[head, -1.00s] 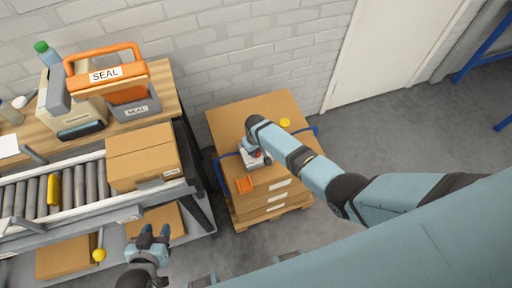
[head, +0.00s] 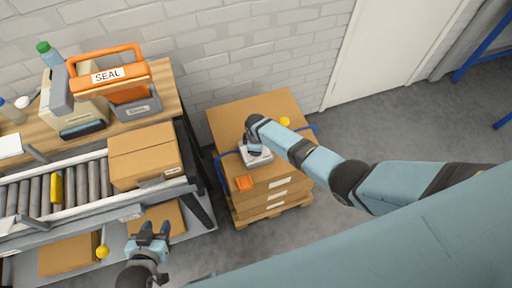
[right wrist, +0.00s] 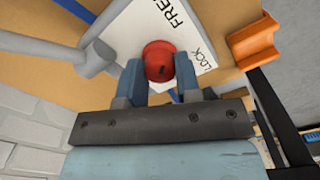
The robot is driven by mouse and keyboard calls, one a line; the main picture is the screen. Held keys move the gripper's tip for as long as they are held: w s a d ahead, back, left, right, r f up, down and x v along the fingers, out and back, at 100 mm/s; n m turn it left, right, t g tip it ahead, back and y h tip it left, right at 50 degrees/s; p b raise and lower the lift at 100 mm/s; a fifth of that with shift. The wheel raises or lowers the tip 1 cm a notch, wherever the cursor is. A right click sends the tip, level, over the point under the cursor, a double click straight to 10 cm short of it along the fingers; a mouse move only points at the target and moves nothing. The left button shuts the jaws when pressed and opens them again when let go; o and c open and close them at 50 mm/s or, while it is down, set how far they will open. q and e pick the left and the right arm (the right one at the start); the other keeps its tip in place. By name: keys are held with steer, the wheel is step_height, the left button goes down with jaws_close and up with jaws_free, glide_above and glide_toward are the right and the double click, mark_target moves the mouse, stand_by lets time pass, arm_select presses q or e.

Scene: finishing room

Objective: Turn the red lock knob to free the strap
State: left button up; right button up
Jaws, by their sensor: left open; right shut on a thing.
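The red lock knob (right wrist: 159,62) is a round red cap on a white plate (right wrist: 195,42) lettered FREE and LOCK. My right gripper (right wrist: 159,78) is shut on it, with one finger on each side. In the head view the right gripper (head: 252,148) points down onto the plate on top of the box stack and hides the knob. The blue strap (head: 222,155) shows at the left edge of the stack and again at its right edge. My left gripper (head: 155,231) is open and empty, low on the left, near the conveyor's lower shelf.
The cardboard boxes (head: 230,118) stand on a wooden pallet. An orange piece (head: 244,183) and a yellow one (head: 285,121) are on top. To the left are a roller conveyor with a carton (head: 145,155) and a bench with an orange-handled SEAL tool (head: 108,75). Grey floor is open to the right.

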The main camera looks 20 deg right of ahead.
steer(key=shift+n, duration=0.6)
steer(key=o, duration=0.9)
steer(key=shift+o, duration=0.2)
step_height(320, 180, up, 14)
steer(key=p, duration=0.2)
steer(key=shift+f, duration=0.2)
